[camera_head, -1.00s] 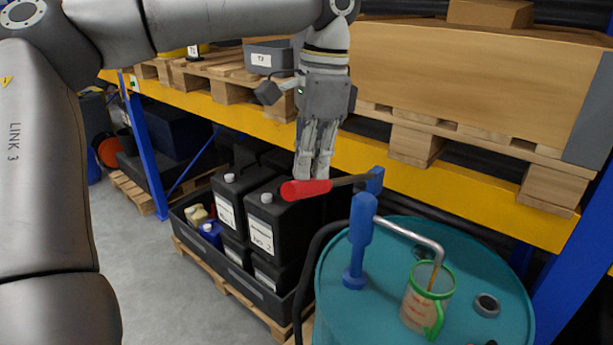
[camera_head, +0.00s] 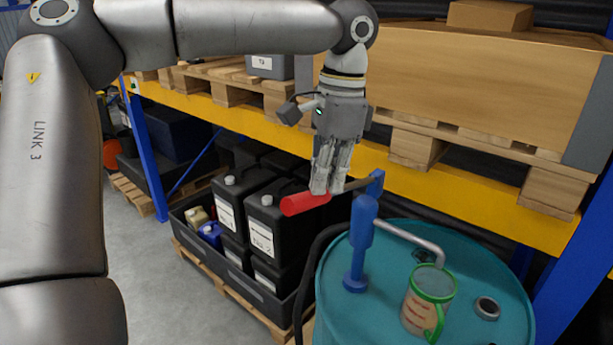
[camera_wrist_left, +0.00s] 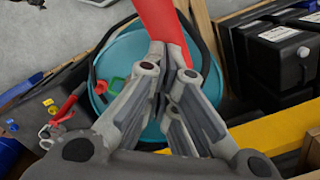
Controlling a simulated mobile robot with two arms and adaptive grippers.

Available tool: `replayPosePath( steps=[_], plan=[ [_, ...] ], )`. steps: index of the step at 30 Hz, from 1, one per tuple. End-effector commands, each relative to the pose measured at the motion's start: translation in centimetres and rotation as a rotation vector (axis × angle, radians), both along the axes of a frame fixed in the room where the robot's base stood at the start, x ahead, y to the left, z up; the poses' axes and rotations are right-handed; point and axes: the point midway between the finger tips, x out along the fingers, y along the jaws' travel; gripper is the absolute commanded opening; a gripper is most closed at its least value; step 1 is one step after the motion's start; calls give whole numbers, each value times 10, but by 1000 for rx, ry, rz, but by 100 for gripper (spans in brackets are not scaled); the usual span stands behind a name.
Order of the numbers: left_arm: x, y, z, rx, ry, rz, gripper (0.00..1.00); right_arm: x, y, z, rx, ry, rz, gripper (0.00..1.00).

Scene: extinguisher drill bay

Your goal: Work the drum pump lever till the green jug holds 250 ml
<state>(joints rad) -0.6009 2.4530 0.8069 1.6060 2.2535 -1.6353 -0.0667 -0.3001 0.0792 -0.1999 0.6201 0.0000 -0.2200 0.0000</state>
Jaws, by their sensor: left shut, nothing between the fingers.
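The drum pump (camera_head: 361,240) is a blue post on the teal drum (camera_head: 335,300). Its lever has a red grip (camera_head: 304,203) that points left and dips slightly at its free end. My left gripper (camera_head: 327,190) is shut and empty, its fingertips at the top of the grip's inner end; they appear to touch it. In the left wrist view the red grip (camera_wrist_left: 160,25) lies just beyond the closed fingers (camera_wrist_left: 172,75). The clear jug with green rim and handle (camera_head: 428,300) stands on the drum under the bent metal spout (camera_head: 415,243). Its liquid level is unreadable. My right gripper is out of view.
Black canisters (camera_head: 268,225) stand in a dark tray on a pallet left of the drum. The yellow shelf beam (camera_head: 400,178) runs close behind the lever, with pallets and a large wooden crate (camera_head: 470,85) above. A dark hose (camera_head: 310,270) curves beside the drum.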

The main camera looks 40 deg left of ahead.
Motion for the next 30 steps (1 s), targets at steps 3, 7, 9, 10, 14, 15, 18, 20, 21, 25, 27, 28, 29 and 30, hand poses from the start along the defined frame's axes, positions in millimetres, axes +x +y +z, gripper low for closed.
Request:
replayPosePath(
  steps=[3,7,9,10,14,15,18,20,21,25,27,28,29,30],
  plan=[
    [3,-3,0,-1,1,0,0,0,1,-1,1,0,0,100],
    [3,-3,0,-1,1,0,0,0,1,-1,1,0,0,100],
    [3,-3,1,-1,1,0,0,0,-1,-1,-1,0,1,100],
    [3,-3,1,0,0,0,0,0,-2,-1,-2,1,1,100],
    [5,-4,13,0,-3,1,0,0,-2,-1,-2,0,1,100],
    [5,-4,19,1,-4,2,0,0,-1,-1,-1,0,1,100],
    [8,-6,39,2,-4,1,0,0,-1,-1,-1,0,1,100],
    [9,-7,52,2,-3,3,0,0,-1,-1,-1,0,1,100],
    [10,-8,62,1,-4,1,0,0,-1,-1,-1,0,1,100],
    [12,-11,87,-3,-2,-1,0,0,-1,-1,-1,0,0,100],
    [13,-12,95,-1,2,-3,0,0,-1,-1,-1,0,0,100],
    [13,-12,98,-2,0,-3,0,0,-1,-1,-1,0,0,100],
    [13,-12,100,0,0,-3,0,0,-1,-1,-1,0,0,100],
    [13,-13,103,0,0,-4,0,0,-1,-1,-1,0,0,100]
  ],
)
